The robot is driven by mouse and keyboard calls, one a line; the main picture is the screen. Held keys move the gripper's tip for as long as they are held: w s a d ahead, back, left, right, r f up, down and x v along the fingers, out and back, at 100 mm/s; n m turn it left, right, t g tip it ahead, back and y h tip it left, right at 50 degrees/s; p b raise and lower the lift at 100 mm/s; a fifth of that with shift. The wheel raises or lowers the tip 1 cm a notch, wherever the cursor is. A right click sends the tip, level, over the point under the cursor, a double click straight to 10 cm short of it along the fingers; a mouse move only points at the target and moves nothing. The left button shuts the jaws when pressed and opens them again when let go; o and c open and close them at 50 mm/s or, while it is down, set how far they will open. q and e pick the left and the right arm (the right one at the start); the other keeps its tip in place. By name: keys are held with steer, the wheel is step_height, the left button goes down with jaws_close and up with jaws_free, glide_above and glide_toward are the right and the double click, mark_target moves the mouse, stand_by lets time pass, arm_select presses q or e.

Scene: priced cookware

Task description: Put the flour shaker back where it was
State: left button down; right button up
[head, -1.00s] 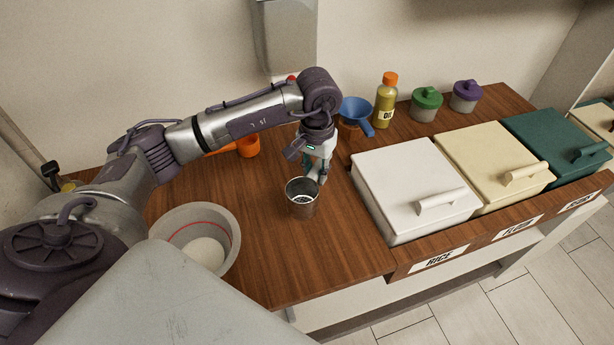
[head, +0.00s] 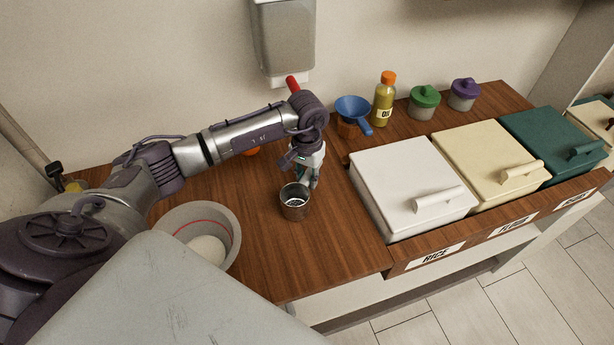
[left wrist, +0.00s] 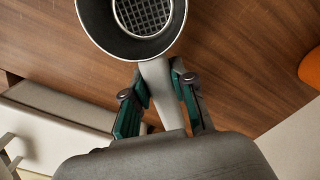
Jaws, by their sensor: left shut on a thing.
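The flour shaker, a steel cup with a mesh inside (head: 295,205), is upright over the wooden counter in the head view, right of the grey bowl. My left gripper (head: 312,182) is at its far right side, shut on its handle. In the left wrist view, the shaker (left wrist: 98,32) is at the top and its pale handle runs between the fingers of my left gripper (left wrist: 160,92). I cannot tell whether the shaker's base touches the counter. My right gripper is not in view.
A grey bowl with a red line (head: 230,225) stands left of the shaker. Lidded bins, white (head: 400,175), cream (head: 475,150) and teal (head: 545,135), line the right. A blue funnel-like cup (head: 353,108) and oil bottle (head: 383,100) stand behind. Counter (head: 320,245) in front is clear.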

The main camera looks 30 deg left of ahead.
mark_target(307, 176)
arm_select(q)
steer(key=c, duration=1)
jaws_free()
steer(key=shift+o, duration=0.2)
steer(key=shift+r+p, duration=0.25)
steer(key=shift+p, duration=0.15)
step_height(307, 176, up, 12)
steer(key=b, duration=0.3)
steer(key=shift+f, duration=0.15)
